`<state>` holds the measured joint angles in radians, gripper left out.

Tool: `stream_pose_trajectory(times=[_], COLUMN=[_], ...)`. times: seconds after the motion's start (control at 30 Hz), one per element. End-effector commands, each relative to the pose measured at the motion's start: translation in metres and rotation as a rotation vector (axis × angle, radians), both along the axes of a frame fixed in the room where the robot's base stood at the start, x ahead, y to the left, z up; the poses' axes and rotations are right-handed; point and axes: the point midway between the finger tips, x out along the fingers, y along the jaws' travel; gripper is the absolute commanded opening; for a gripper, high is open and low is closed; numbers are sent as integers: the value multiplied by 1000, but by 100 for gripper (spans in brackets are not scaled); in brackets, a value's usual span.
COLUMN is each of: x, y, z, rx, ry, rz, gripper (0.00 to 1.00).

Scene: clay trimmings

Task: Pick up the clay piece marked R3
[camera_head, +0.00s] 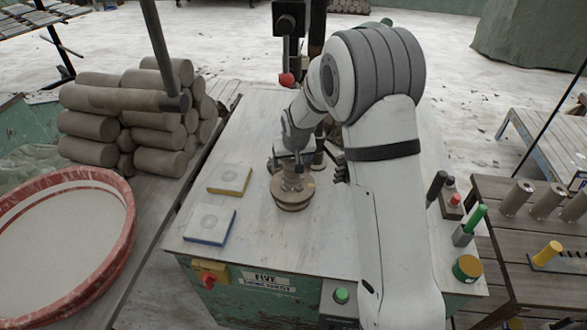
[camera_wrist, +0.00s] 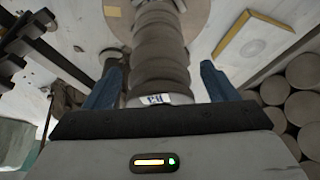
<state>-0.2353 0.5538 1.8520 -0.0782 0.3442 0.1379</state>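A ribbed, grey-brown clay piece (camera_wrist: 160,45) lies between my gripper's two blue fingers in the wrist view. A small white tag (camera_wrist: 148,99) on its near end has dark marks that I cannot read surely; they could be R3. My gripper (camera_wrist: 160,85) is open around the piece, with narrow gaps at the fingers. My arm partly hides this area.
Yellow-edged (camera_head: 229,179) and blue-edged (camera_head: 210,225) tiles lie left of the disc on the pale table (camera_head: 270,250). Stacked clay rolls (camera_head: 140,115) and a red-rimmed basin (camera_head: 120,240) stand further left. Green-capped (camera_head: 470,226) and dark-handled items (camera_head: 436,187) stand at the table's right edge.

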Motion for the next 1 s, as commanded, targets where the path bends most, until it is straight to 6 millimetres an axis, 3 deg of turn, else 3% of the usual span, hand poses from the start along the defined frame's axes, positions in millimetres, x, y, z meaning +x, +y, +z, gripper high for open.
stream_pose_trajectory(times=[0.8, 1.0], x=[0, 1], y=[-1, -1], z=[0, 1], rx=[-1, 1], ry=[1, -2], rz=[-1, -1], gripper=[13, 12])
